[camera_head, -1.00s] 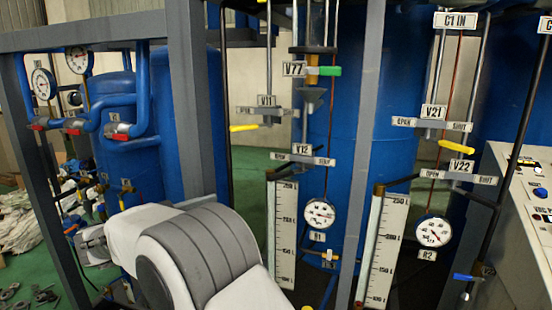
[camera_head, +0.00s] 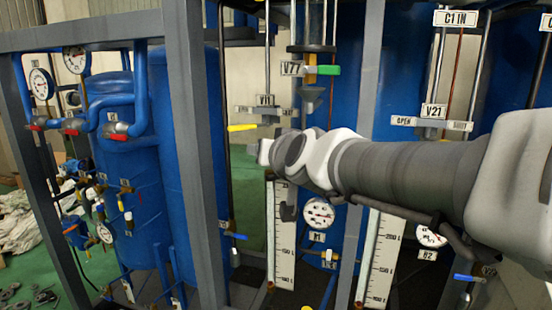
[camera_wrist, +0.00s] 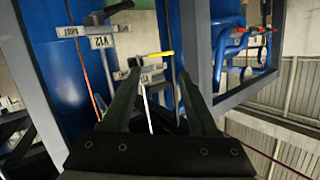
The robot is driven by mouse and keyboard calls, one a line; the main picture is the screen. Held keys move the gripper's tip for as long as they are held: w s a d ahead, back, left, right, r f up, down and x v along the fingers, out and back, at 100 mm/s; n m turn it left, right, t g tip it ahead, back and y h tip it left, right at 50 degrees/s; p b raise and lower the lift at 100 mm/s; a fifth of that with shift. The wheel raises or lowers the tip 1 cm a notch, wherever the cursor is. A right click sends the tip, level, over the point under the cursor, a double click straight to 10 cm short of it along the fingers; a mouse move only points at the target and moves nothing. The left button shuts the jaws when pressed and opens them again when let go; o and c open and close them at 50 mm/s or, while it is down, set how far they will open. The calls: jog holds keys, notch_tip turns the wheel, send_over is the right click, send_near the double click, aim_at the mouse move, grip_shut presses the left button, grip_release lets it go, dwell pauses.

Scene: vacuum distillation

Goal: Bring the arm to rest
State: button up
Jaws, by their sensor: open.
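My arm (camera_head: 400,172) reaches in from the right edge of the head view, nearly level, across the front of the blue tanks and the gauges. Its white wrist end (camera_head: 318,160) is near the middle, in front of the area below the V11 valve. My gripper (camera_wrist: 158,75) shows in the wrist view as two dark fingers spread apart with nothing between them. In the head view I cannot make out its fingers clearly. The wrist view is turned over, so labels read upside down.
A grey frame post (camera_head: 190,150) stands left of my wrist. Yellow valve handle V11 (camera_head: 242,127) and the green V77 handle (camera_head: 328,70) are close above it. A gauge (camera_head: 318,213) and a level scale (camera_head: 383,262) are below my arm.

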jog(key=s+d+f+g+h, duration=0.1)
jog(key=s+d+f+g, duration=0.2)
jog(key=s+d+f, duration=0.2)
jog(key=s+d+f+g+h, duration=0.2)
jog(key=s+d+f, duration=0.3)
jog(key=s, duration=0.7)
jog(key=s+d+f+g+h, duration=0.1)
jog(key=s+d+f+g, duration=0.2)
jog(key=s+d+f, duration=0.2)
jog(key=s+f, duration=0.2)
jog(key=s, duration=0.1)
jog(key=shift+s+d+m+g, duration=0.2)
jog(key=shift+d+m+g, duration=0.1)
jog(key=shift+m+g, duration=0.1)
jog(key=shift+c, duration=0.8)
jog(key=shift+d, duration=0.1)
